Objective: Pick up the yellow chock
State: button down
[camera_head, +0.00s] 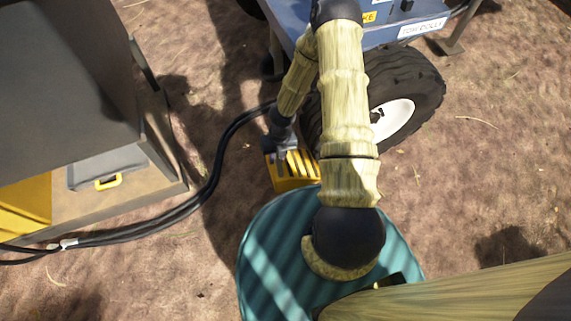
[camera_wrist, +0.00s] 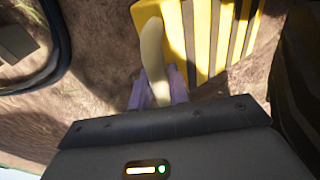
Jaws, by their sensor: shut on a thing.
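The yellow chock (camera_head: 298,180) has dark slots and sits close to the trolley's wheel, near the ground. In the wrist view the chock's slotted face (camera_wrist: 213,35) fills the upper middle, with its pale curved handle (camera_wrist: 151,58) in front. My gripper (camera_head: 281,160) is at the top of the chock. In the wrist view my gripper (camera_wrist: 157,85) has its two purple fingers closed around the lower part of the handle. The chock's underside is hidden, so I cannot tell whether it touches the ground.
A blue trolley (camera_head: 290,18) with a black tyre (camera_head: 420,85) stands just right of the chock. Black hoses (camera_head: 215,180) run along the ground to its left. A grey cabinet (camera_head: 55,85) with a yellow-handled drawer (camera_head: 108,175) stands at left. Bare dirt is open at right.

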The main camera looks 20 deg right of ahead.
jog(key=shift+r, duration=0.15)
notch_tip(320, 180, up, 4)
jog(key=p, duration=0.3)
jog(key=shift+p, duration=0.4)
jog(key=shift+a+f, duration=0.35)
jog(key=shift+a, duration=0.3)
jog(key=a+p, duration=0.2)
jog(key=a, duration=1.4)
jog(key=shift+a+p, duration=0.35)
jog(key=shift+a, duration=0.05)
jog(key=shift+d, duration=0.1)
